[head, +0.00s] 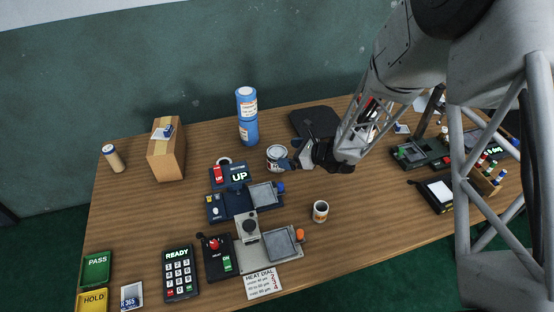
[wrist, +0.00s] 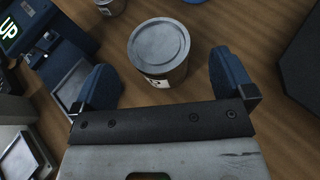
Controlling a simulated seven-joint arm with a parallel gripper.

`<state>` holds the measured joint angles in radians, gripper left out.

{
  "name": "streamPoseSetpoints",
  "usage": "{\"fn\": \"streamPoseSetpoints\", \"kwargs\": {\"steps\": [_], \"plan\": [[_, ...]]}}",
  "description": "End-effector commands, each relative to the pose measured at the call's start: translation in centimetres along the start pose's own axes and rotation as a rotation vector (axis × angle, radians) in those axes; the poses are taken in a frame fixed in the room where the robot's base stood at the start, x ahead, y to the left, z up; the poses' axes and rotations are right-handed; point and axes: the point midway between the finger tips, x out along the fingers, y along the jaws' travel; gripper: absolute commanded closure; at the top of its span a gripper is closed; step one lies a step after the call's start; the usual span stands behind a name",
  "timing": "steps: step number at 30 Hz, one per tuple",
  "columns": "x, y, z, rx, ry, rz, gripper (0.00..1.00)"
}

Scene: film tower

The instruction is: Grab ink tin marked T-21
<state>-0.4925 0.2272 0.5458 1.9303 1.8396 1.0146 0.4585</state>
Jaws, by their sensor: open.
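A grey-lidded round tin (head: 277,152) stands on the table near the middle, right at the tip of my gripper (head: 289,164). In the wrist view the tin (wrist: 158,45) is upright, ahead of and between the two blue fingers of my gripper (wrist: 163,66). The fingers are spread wide with a gap on each side of the tin. A pale label with dark marks shows low on its near side, mostly hidden, so I cannot read T-21.
A dark flat object (head: 313,121) lies at the back. A cardboard box (head: 166,150) stands farther left.

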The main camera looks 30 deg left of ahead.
Motion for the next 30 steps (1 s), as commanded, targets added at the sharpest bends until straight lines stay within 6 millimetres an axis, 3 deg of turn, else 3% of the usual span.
{"fn": "streamPoseSetpoints", "kwargs": {"steps": [8,21,30], "plan": [[0.6,0.1,0.0,0.0,0.0,0.001,0.0],[4.9,0.3,0.1,0.001,0.001,0.001,0.0],[5.2,0.2,0.2,0.0,0.0,0.0,0.0]]}}
